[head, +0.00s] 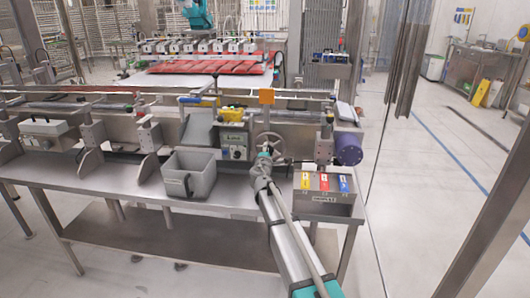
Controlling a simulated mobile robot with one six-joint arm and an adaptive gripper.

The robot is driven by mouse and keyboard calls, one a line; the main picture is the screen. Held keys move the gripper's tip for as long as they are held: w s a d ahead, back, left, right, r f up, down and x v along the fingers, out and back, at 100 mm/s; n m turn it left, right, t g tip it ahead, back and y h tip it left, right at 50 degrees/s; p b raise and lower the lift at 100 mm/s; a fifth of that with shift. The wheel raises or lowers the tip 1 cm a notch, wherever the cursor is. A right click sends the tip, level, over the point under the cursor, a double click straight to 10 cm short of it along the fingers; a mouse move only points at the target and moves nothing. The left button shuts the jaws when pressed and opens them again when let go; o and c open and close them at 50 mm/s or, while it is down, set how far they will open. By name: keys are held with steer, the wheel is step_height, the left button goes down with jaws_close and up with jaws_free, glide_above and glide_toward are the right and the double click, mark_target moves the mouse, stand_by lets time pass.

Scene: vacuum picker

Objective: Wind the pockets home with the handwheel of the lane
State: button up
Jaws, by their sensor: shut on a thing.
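The handwheel (281,146) is a grey spoked wheel on the front of the lane, right of the middle of the head view. My arm reaches up to it from the bottom right. My gripper (265,151) is at the left part of the wheel, shut on it. Whether the fingers hold the rim or a handle is too small to tell. The gripper hides part of the wheel. The pockets cannot be made out clearly; red packs (205,67) lie under a row of picker heads (195,46) at the back.
A grey bin (190,172) stands on the steel bench (110,180) left of my arm. A box with yellow, red and blue labelled items (327,195) stands close on the right. A purple cylinder (348,149) is beyond it. The floor (430,200) at right is clear.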

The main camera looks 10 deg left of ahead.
steer(key=o, duration=1.2)
steer(key=shift+c, duration=0.2)
steer(key=s, duration=1.2)
steer(key=shift+a, duration=0.2)
